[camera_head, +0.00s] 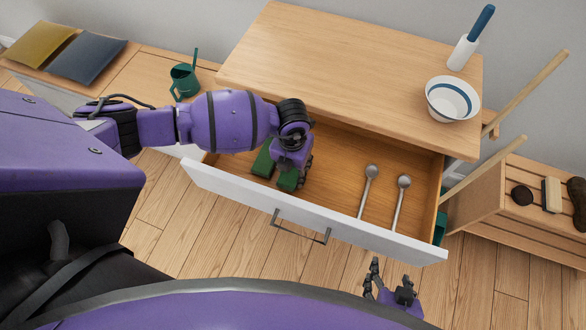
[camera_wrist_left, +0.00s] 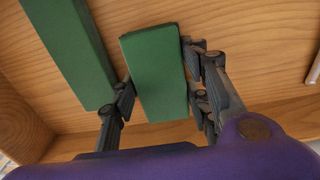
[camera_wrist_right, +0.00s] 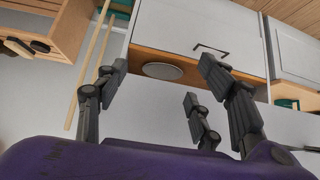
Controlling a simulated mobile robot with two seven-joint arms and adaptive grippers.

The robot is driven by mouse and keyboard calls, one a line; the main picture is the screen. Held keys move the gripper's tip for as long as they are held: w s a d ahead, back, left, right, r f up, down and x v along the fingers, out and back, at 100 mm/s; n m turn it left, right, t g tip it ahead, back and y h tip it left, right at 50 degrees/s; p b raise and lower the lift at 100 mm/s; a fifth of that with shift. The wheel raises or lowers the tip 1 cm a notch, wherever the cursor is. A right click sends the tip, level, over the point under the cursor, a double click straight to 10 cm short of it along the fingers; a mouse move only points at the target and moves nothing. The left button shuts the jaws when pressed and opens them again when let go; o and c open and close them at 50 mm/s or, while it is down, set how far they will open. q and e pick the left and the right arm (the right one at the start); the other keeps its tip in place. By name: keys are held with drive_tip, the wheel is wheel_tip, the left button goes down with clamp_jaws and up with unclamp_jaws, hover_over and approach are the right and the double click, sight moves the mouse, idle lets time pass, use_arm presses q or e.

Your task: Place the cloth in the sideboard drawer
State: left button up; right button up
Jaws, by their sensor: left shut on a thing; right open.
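The sideboard drawer (camera_head: 335,185) is pulled open below the wooden top. My left gripper (camera_head: 298,180) is inside the drawer's left part, shut on a green cloth (camera_head: 288,180). In the left wrist view the cloth (camera_wrist_left: 156,75) looks like a flat, thick block between the fingers, above or at the wooden drawer floor; I cannot tell if it touches. A second green piece (camera_head: 263,162) lies beside it, also in the left wrist view (camera_wrist_left: 72,45); I cannot tell whether the two are joined. My right gripper (camera_head: 390,285) is open and empty, in front of the drawer.
Two spoon-like utensils (camera_head: 368,185) lie in the drawer's right part. A green watering can (camera_head: 184,80) is at left. A slatted rack (camera_head: 530,210) and wooden poles (camera_head: 520,95) are at right.

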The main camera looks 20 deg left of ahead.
use_arm(q)
drive_tip(key=shift+f, duration=0.55)
drive_tip(key=shift+s+f, duration=0.1)
drive_tip(key=shift+f, duration=0.05)
drive_tip(key=o, duration=1.1)
drive_tip(key=shift+o, duration=0.2)
wheel_tip(320, 180, up, 12)
drive_tip(key=p, duration=0.1)
